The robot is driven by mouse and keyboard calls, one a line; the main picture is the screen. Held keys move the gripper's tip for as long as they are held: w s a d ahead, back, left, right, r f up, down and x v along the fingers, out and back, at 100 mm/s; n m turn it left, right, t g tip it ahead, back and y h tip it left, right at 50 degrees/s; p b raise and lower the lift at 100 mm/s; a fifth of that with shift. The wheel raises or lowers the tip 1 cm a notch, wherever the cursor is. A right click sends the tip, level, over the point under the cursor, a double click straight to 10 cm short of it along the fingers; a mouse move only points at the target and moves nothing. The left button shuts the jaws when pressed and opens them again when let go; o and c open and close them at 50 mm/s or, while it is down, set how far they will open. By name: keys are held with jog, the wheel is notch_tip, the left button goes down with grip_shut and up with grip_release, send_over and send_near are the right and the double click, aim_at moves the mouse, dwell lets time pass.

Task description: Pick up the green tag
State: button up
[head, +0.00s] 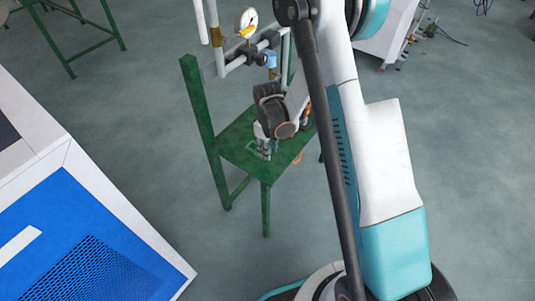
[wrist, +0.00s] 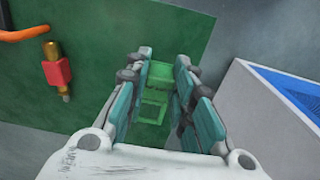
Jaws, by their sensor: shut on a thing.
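The green tag (wrist: 158,76) is a bright green piece, partly see-through or framed, between my gripper's fingers in the wrist view. In the head view part of it shows as a small light-green outline (head: 252,146) by the fingertips. My gripper (wrist: 165,70) is shut on the tag, with one teal finger pad on each side. In the head view my gripper (head: 264,150) points down over the green table (head: 232,147). The fingers hide part of the tag. I cannot tell whether the tag touches the tabletop.
A pipe assembly with a pressure gauge (head: 246,19) stands at the table's back. A red and brass fitting (wrist: 57,71) and an orange hose (wrist: 25,34) are left in the wrist view. A white-and-blue cabinet (head: 110,212) stands left in the head view.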

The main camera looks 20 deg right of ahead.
notch_tip(320, 180, up, 13)
jog(key=p, duration=0.4)
jog(key=shift+r, duration=0.2)
dwell(0.7)
